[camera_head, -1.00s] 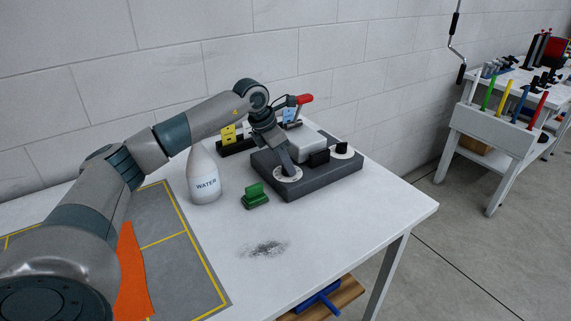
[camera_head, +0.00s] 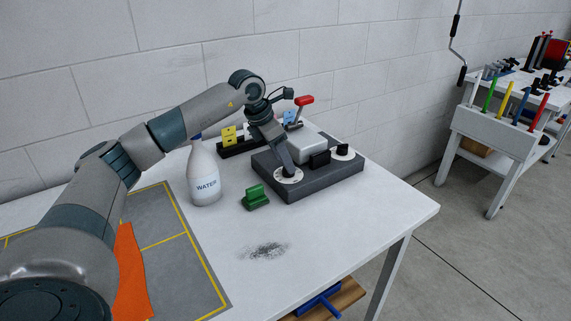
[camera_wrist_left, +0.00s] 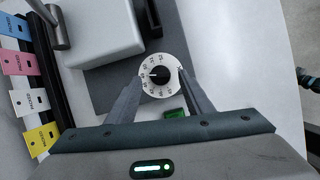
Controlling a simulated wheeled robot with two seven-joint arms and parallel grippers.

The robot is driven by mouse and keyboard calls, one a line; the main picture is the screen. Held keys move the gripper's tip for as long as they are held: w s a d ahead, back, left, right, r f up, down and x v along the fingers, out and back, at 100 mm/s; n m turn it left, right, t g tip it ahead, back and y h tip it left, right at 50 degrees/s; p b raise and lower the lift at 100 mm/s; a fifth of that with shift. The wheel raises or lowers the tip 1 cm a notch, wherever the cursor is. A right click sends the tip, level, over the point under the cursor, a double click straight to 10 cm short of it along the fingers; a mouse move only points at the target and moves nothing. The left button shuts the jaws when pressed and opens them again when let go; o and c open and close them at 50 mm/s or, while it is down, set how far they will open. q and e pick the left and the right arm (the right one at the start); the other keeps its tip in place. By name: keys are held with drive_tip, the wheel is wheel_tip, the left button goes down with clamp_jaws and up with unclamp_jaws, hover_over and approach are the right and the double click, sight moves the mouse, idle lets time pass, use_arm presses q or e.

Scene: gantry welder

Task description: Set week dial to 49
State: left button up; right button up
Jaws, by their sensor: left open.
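A dark grey fixture block (camera_head: 325,183) on the table carries two round white dials with black knobs. The near dial (camera_head: 279,178) is partly hidden in the head view by my left gripper (camera_head: 288,171), which points down onto it. In the left wrist view, the numbered dial (camera_wrist_left: 149,88) lies between the two spread fingers of my left gripper (camera_wrist_left: 160,75), with its black knob in the middle. The knob's light mark points left; the numbers are too small to read surely. The far dial (camera_head: 350,155) stands free at the block's right end. My right gripper is out of view.
A rack with coloured tags (camera_head: 229,134) and a red-handled lever (camera_head: 304,100) are behind. The front of the table (camera_head: 330,235) is clear except for a dark smudge.

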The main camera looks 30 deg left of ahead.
use_arm(q)
drive_tip(key=b+v, duration=0.1)
drive_tip(key=v, duration=1.3)
drive_tip(key=shift+s+r+b, duration=0.2)
drive_tip(key=shift+r+b, duration=0.15)
drive_tip(key=shift+b, duration=0.05)
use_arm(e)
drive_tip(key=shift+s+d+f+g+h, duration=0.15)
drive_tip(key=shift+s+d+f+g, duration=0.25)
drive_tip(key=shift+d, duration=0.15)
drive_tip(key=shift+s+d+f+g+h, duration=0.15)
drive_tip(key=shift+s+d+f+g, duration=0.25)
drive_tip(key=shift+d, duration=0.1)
use_arm(q)
drive_tip(key=shift+a+r, duration=0.1)
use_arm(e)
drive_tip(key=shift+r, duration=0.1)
